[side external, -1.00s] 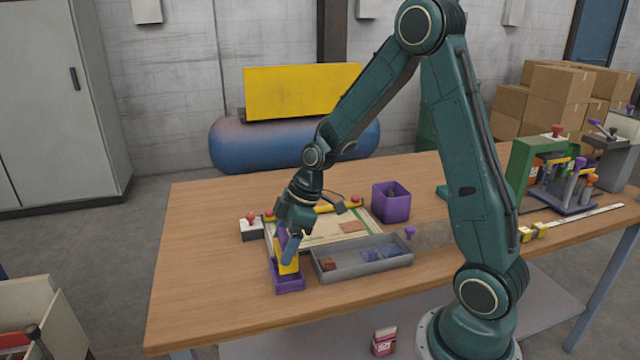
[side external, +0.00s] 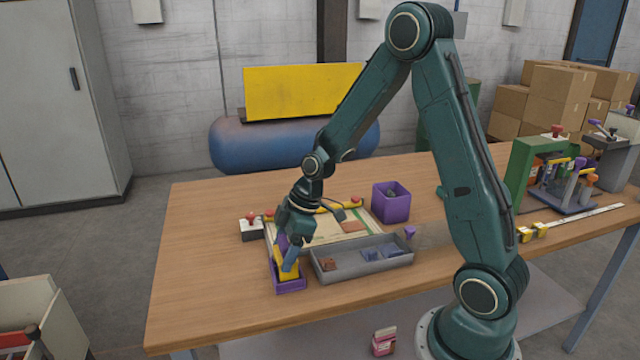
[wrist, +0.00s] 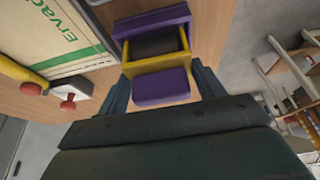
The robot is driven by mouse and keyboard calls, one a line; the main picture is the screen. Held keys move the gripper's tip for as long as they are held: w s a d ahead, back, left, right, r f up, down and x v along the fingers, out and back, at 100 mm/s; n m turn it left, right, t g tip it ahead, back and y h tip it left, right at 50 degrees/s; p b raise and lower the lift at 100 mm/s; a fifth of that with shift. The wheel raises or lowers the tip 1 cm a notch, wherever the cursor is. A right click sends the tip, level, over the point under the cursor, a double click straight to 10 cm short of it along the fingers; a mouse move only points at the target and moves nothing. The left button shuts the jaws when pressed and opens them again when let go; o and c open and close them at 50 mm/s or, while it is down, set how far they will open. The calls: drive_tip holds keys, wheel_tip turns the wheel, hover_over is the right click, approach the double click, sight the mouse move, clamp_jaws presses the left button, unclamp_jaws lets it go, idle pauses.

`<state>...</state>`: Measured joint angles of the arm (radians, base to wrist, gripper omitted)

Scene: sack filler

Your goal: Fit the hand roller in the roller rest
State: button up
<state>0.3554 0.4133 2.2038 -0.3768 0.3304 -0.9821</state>
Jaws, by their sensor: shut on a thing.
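The hand roller has a purple handle (wrist: 160,88), a yellow frame (wrist: 157,64) and a dark roller (wrist: 154,44). My gripper (wrist: 162,82) is shut on the handle, one finger on each side. The roller rest is a purple open-topped holder (wrist: 150,21) just past the roller in the wrist view. In the side view the rest (side external: 290,288) stands near the table's front left, and the yellow of the hand roller (side external: 284,268) shows tilted at its opening. My gripper (side external: 289,258) is right above it. I cannot tell whether the roller touches the rest's floor.
A grey tray (side external: 385,262) with small blue and brown pieces lies close to the right of the rest. A printed sack (wrist: 55,35) lies behind it. A purple bin (side external: 392,207) stands farther back. The table's front left is bare.

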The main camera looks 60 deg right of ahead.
drive_tip(key=shift+f, duration=0.5)
drive_tip(key=o, duration=1)
drive_tip(key=shift+o, duration=0.2)
drive_tip(key=shift+r, duration=0.1)
drive_tip(key=v, duration=1.3)
drive_tip(key=shift+r, duration=0.3)
drive_tip(key=shift+s, duration=0.15)
